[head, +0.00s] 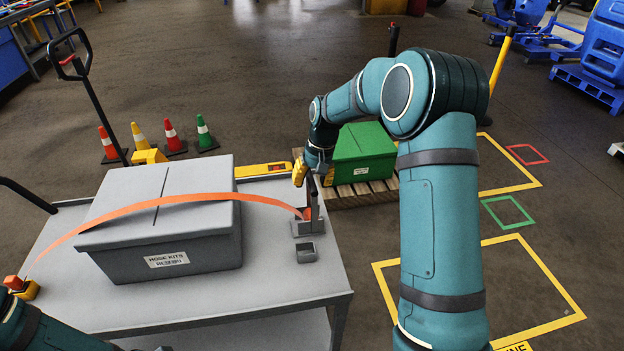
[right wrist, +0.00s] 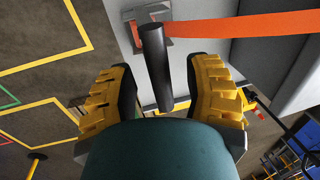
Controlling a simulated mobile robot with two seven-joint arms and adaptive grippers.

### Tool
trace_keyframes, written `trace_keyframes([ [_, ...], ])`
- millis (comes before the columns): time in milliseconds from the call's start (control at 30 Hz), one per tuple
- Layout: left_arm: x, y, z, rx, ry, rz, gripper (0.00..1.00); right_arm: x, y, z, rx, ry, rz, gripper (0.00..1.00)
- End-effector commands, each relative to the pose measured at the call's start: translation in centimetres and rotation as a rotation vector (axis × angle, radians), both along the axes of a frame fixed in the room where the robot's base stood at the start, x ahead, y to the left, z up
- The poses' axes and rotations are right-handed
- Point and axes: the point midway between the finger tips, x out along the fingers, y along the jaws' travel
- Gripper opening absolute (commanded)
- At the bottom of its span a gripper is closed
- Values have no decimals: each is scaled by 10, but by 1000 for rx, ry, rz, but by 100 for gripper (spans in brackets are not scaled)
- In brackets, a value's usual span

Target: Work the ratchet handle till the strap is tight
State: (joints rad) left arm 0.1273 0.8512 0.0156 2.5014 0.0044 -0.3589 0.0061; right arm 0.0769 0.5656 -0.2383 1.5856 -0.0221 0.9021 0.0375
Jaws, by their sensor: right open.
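An orange strap (head: 170,200) runs over a grey lidded box (head: 165,238) on a grey cart and bows up loosely at its ends. Its right end enters the ratchet (head: 306,226) on the cart top. The black ratchet handle (head: 314,190) stands up from it. My right gripper (head: 303,174) is above the ratchet. In the right wrist view its yellow fingers (right wrist: 160,75) are open, with the black handle (right wrist: 155,60) between them and gaps on both sides. My left gripper (head: 26,290) shows partly at the lower left by the strap's left end; its finger state is unclear.
The cart top (head: 270,275) is clear right of the box, except a small grey block (head: 306,252) near the ratchet. A green box (head: 362,152) stands on a wooden pallet behind. Several cones (head: 172,135) stand behind the cart.

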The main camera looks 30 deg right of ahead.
Motion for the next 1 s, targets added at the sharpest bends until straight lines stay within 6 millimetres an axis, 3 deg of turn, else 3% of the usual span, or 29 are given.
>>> trace_keyframes([
  [33, 0, 0, 0, 0, 0, 0, 41, 0, 0, 0, 0, 0, 0, 42],
  [133, 0, 0, 0, 0, 0, 0, 41, 0, 0, 0, 0, 0, 0, 7],
  [167, 0, 0, 0, 0, 0, 0, 41, 0, 0, 0, 0, 0, 0, 0],
  [600, 0, 0, -1, 0, 0, 0, 41, -1, -1, -1, 5, 1, -1, 0],
  [1000, -2, 0, -7, 0, 3, -2, 41, -6, -15, -4, 82, -21, -5, 0],
])
